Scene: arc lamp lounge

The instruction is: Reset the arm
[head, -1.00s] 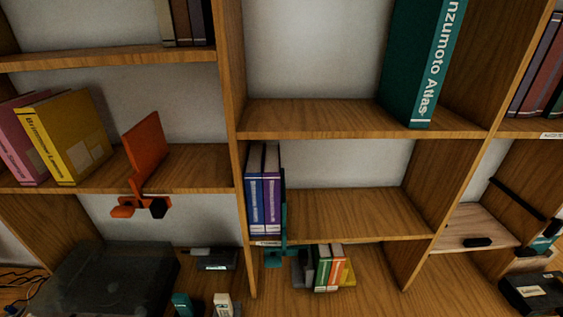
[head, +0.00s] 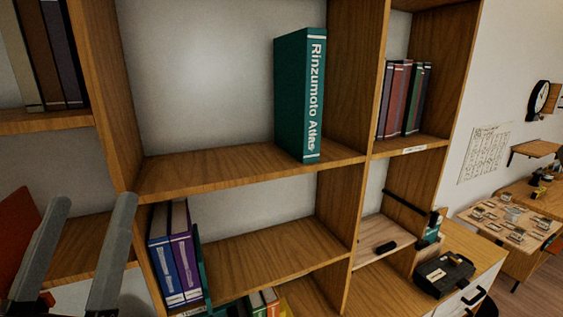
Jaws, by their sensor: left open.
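My left gripper (head: 93,202) is at the lower left of the head view. Its two grey fingers point up, are spread apart and have nothing between them. It is in front of the shelf unit (head: 116,100), near the left upright and the orange bookend (head: 16,232). My right gripper does not show. The large teal Rinzumoto Atlas (head: 301,97) stands upright on the upper middle shelf (head: 220,172), apart from the gripper.
Blue and purple books (head: 172,255) stand beside a teal bookend (head: 203,275) on the shelf below. Several dark red and green books (head: 402,98) fill the upper right shelf. A black box (head: 443,273) and a side table (head: 513,222) are at the right.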

